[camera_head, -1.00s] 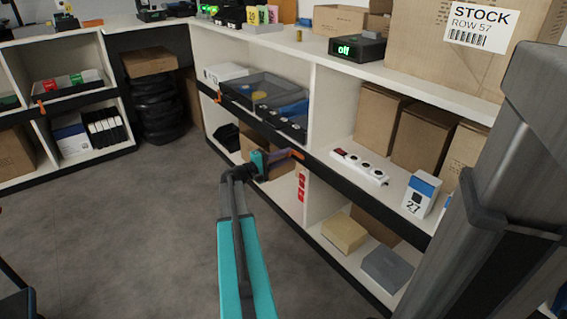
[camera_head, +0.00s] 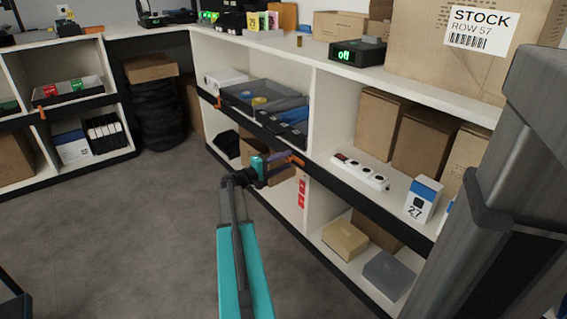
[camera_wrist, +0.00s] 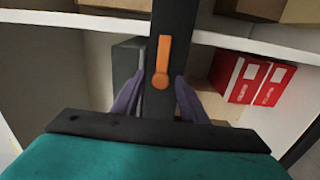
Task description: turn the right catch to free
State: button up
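The right catch (camera_head: 298,160) is a small orange lever on the dark front strip of the shelf. In the wrist view the orange catch (camera_wrist: 163,60) lies lengthwise along the dark strip, its round end nearest me. My gripper (camera_head: 280,161) is at the catch in the head view. In the wrist view my gripper (camera_wrist: 160,78) has its two purple fingers apart, one on each side of the catch's round end. A gap shows between each finger and the catch; the depth between them is unclear. A second orange catch (camera_head: 219,101) sits farther left on the same strip.
A tray (camera_head: 247,95) with dark boxes stands on the shelf behind the strip. A white power strip (camera_head: 361,171) lies to the right. Red labelled items (camera_wrist: 258,82) show beside the strip in the wrist view. The floor at left is open.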

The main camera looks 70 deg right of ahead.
jog(key=p+v, duration=0.3)
jog(key=v, duration=1)
jog(key=shift+a+p, duration=0.4)
jog(key=shift+w, duration=0.15)
